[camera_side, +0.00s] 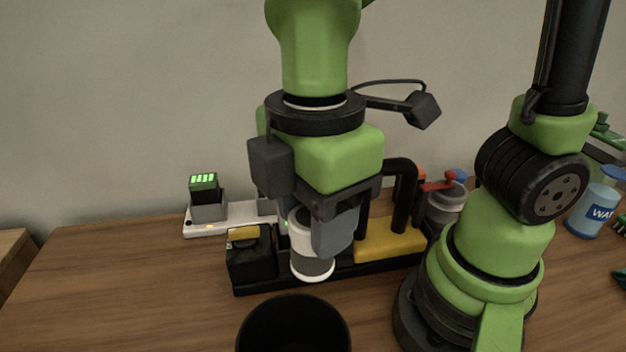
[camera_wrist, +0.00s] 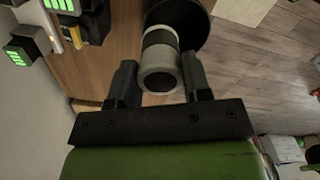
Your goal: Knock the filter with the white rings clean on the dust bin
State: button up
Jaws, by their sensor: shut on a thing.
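The filter with white rings (camera_side: 313,267) is a grey cylinder with a white ring at its lower end and white higher up. It hangs upright in my gripper (camera_side: 322,240), which is shut on it; one finger hides part of its side. In the wrist view the filter (camera_wrist: 160,58) sits between the two fingers of my gripper (camera_wrist: 158,80), its hollow end facing the camera. The dust bin (camera_side: 291,306) is black, round and open, at the bottom of the side view, in front of the filter. It also shows beyond the filter in the wrist view (camera_wrist: 198,22).
A black tray (camera_side: 345,272) with a yellow block (camera_side: 390,240) and a black bent pipe (camera_side: 404,175) stands behind my gripper. A white charger base (camera_side: 215,229) with a green-lit battery (camera_side: 203,184) is at left. Left table front is clear.

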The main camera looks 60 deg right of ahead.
jog(key=shift+f, duration=2.8)
jog(key=shift+f, duration=0.1)
jog(key=shift+f, duration=0.95)
jog(key=shift+c, duration=0.4)
jog(key=shift+r, duration=1.1)
